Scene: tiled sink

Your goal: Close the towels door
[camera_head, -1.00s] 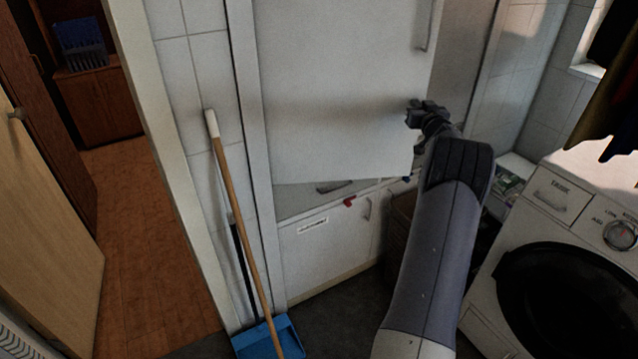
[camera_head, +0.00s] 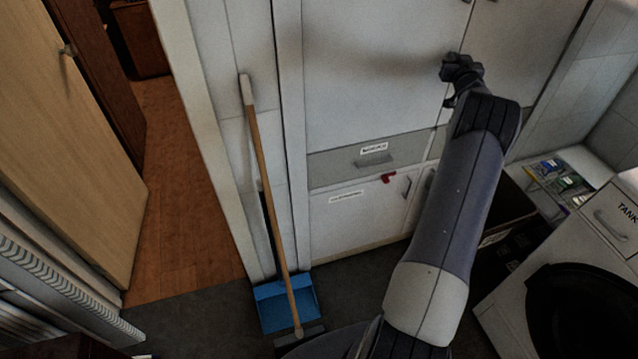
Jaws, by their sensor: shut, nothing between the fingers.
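The large white cabinet door (camera_head: 375,70) fills the upper middle of the head view, its top cut off. No towels label shows on the part in view, but this is the door by my gripper. It looks flush with the cabinet front, its lower edge running along the top of the drawer (camera_head: 340,166). My gripper (camera_head: 450,70) is shut and empty at the door's right edge, near the seam with the neighbouring door (camera_head: 520,45). I cannot tell whether the fingers touch the door. My arm covers part of the seam below.
A broom (camera_head: 263,165) and a blue dustpan (camera_head: 286,305) stand left of the cabinet. Lower doors (camera_head: 350,225) lie below the drawer, with a red item (camera_head: 389,178) at their top. A washing machine (camera_head: 590,265) is at the right. Dark floor in front is partly clear.

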